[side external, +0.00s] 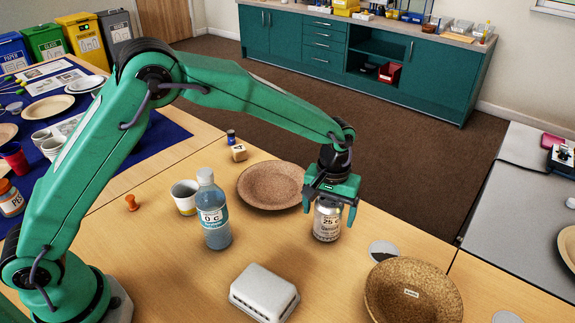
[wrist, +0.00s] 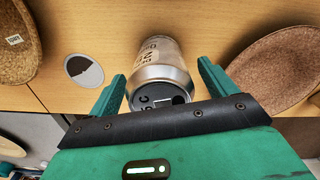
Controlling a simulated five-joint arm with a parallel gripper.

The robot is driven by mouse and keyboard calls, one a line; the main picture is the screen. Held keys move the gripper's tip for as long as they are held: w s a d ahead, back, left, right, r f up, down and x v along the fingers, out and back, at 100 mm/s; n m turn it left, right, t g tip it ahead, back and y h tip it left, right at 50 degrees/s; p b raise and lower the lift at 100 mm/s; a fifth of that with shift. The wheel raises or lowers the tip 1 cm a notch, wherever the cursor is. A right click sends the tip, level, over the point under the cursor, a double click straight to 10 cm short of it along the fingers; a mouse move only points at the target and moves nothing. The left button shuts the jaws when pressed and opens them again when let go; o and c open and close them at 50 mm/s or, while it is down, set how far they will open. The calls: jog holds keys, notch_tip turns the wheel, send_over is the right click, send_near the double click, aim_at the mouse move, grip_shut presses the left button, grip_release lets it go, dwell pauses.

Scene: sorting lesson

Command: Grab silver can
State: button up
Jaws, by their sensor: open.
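The silver can (side external: 327,222) stands upright on the wooden table, its label partly readable as "25 C". My gripper (side external: 334,205) is directly over it, pointing down, with its fingers on either side of the can's upper part. In the wrist view the can (wrist: 163,65) lies between the two open fingers of my gripper (wrist: 160,88), with a gap visible on each side. The can's top shows near the palm. My gripper is open and holds nothing.
A brown plate (side external: 270,186) is behind left of the can. A bottle (side external: 213,215), a cup (side external: 185,197) and a white container (side external: 264,293) stand left. A cork bowl (side external: 412,290) and a round disc (side external: 383,250) are at right. The table's far edge is close behind.

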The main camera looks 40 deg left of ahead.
aim_at(330, 203)
jog(key=c, duration=1.3)
jog(key=shift+o, duration=0.2)
jog(key=shift+r, duration=0.2)
jog(key=shift+r, duration=0.55)
jog(key=r, duration=0.3)
jog(key=shift+s+d+r, duration=0.15)
jog(key=shift+s+d, duration=0.15)
jog(key=shift+s, duration=0.1)
jog(key=s+d+r, duration=0.6)
jog(key=s, duration=0.2)
jog(key=shift+s, duration=0.4)
jog(key=shift+r, duration=0.1)
